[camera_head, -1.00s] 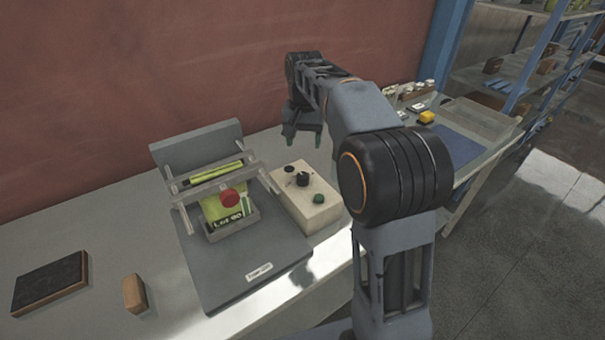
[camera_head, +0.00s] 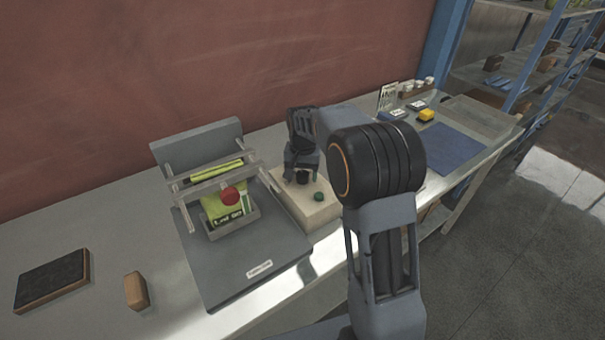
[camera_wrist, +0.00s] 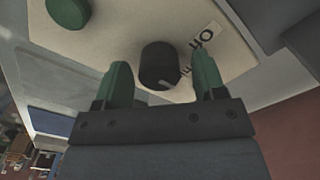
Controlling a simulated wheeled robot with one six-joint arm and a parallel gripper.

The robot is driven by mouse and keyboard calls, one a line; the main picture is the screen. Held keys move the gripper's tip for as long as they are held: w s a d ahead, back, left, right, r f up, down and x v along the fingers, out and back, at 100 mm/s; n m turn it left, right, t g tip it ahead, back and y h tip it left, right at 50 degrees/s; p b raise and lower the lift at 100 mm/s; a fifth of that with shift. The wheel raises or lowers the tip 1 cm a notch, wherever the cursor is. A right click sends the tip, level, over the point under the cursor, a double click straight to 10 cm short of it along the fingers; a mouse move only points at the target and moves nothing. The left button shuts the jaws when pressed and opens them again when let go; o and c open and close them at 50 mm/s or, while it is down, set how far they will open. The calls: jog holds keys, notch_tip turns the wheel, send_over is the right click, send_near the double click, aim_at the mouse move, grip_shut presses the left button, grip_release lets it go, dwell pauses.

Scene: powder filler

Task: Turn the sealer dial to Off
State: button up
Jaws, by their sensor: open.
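The sealer dial (camera_wrist: 159,66) is a black knob with a pale pointer mark on the cream control box (camera_head: 312,212). In the wrist view the pointer slants down and to the right, and an "Off" label (camera_wrist: 203,40) lies up and to the right of the knob. My gripper (camera_wrist: 162,84) is open, with one green finger on each side of the dial. I cannot tell whether the fingers touch it. In the head view my gripper (camera_head: 302,172) is over the box, and the dial shows partly beneath it. A green button (camera_head: 318,197) is on the box.
A wooden block (camera_head: 136,291) and a dark pad (camera_head: 52,278) lie farther left. A blue mat (camera_head: 448,147) lies at the right.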

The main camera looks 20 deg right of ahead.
jog(key=shift+f, duration=0.25)
jog(key=shift+c, duration=0.2)
jog(key=c, duration=0.9)
